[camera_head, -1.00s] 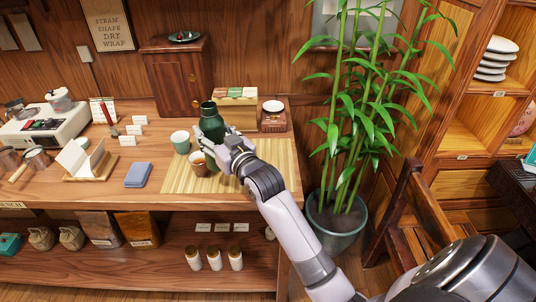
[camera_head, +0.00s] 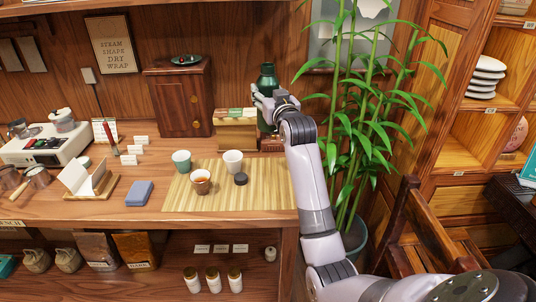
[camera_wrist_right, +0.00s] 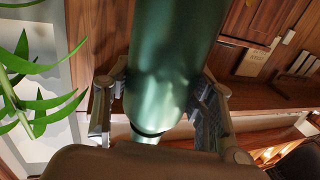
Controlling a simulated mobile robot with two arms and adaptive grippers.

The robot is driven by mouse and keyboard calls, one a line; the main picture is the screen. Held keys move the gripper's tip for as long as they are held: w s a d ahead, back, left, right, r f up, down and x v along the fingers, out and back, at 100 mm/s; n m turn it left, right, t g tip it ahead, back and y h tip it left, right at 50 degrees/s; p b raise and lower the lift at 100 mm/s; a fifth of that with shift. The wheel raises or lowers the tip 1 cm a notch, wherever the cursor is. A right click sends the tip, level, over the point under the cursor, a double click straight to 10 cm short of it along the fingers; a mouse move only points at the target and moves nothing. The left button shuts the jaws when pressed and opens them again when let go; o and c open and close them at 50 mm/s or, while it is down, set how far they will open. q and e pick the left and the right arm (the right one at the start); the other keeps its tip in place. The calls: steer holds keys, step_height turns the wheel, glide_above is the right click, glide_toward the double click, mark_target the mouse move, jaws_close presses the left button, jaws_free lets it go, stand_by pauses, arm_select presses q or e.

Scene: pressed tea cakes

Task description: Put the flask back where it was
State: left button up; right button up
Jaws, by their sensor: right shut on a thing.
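The green flask (camera_head: 267,78) is upright at the back right of the counter, in front of the wall. My right gripper (camera_head: 273,103) is shut around its body, and its dark narrow neck or cap end is up. In the right wrist view the flask (camera_wrist_right: 172,65) fills the middle, with a finger of my right gripper (camera_wrist_right: 160,105) on each side. The flask's lower part is partly hidden by the gripper in the head view. I cannot tell whether its base touches anything. My left gripper is not in view.
A bamboo mat (camera_head: 215,199) holds a green cup (camera_head: 182,160), a white cup (camera_head: 233,161), a tea-filled cup (camera_head: 201,182) and a black lid (camera_head: 240,179). A small wooden stand (camera_head: 271,145) is below the flask, a box (camera_head: 236,133) left of it. A bamboo plant (camera_head: 352,125) stands close right.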

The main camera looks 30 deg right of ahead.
step_height(320, 180, down, 16)
steer(key=shift+f, duration=0.25)
steer(key=shift+f, duration=0.1)
steer(key=o, duration=1.6)
steer(key=shift+f, duration=0.1)
steer(key=shift+c, duration=0.2)
steer(key=v, duration=1.2)
